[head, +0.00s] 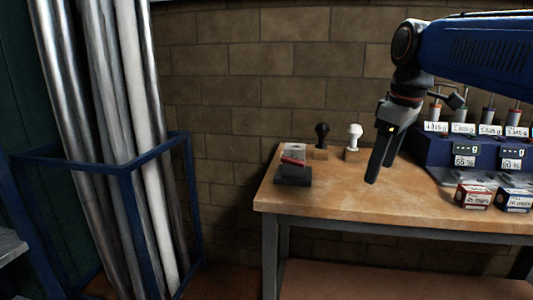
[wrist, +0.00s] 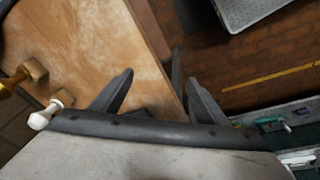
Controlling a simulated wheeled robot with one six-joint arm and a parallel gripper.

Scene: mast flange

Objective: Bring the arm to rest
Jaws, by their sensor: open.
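My gripper (head: 380,170) hangs above the wooden bench (head: 340,208), its fingers pointing down. In the wrist view its two fingers (wrist: 158,82) stand apart, with nothing between them but the bench edge and the floor beyond. My blue arm (head: 480,50) reaches in from the upper right of the head view.
On the bench are a black-handled stamp (head: 321,137), a white-handled stamp (head: 354,139), a dark block with a red and clear piece (head: 293,165), a blue unit with displays (head: 470,152) and small boxes (head: 473,196). A blue rack (head: 125,170) of metal tubes stands left. The front middle of the bench is clear.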

